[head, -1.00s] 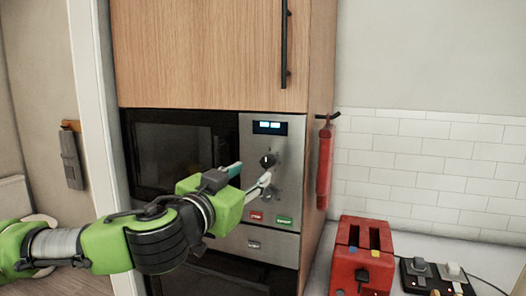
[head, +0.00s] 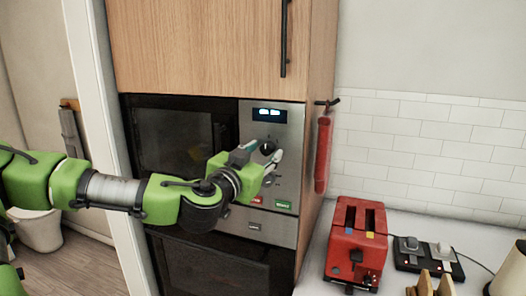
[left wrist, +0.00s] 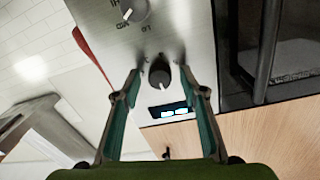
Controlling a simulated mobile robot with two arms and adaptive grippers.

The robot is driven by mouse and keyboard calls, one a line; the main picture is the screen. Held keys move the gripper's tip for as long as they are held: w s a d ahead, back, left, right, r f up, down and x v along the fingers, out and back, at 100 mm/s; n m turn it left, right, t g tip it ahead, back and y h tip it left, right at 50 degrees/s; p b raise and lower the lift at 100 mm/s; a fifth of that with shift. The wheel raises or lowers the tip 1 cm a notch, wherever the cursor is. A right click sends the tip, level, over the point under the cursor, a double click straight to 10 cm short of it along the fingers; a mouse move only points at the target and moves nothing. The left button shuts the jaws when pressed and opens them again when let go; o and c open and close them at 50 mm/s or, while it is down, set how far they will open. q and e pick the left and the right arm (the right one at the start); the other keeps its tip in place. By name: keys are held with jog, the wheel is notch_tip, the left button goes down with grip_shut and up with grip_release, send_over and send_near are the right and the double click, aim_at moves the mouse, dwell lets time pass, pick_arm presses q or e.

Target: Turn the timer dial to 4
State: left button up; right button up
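The microwave's steel control panel (head: 288,140) has a dark upper dial (head: 268,147) just below a lit display (head: 269,114). In the left wrist view the dark dial (left wrist: 160,77) appears between the fingertips, with the display (left wrist: 168,110) beyond it in this flipped picture. A second, silver dial (left wrist: 133,10) with markings is at the top edge of that view. My left gripper (head: 264,153) is open in front of the panel, fingers on either side of the dark dial (left wrist: 169,83). I cannot tell whether they touch it. The display digits and dial numbers are too blurred to read. My right gripper is out of view.
Red and green buttons (head: 283,204) sit low on the panel. A red toaster (head: 357,240) and a black switch board (head: 425,255) stand on the counter.

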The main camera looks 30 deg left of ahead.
pick_arm(q)
jog(key=c, duration=1.1)
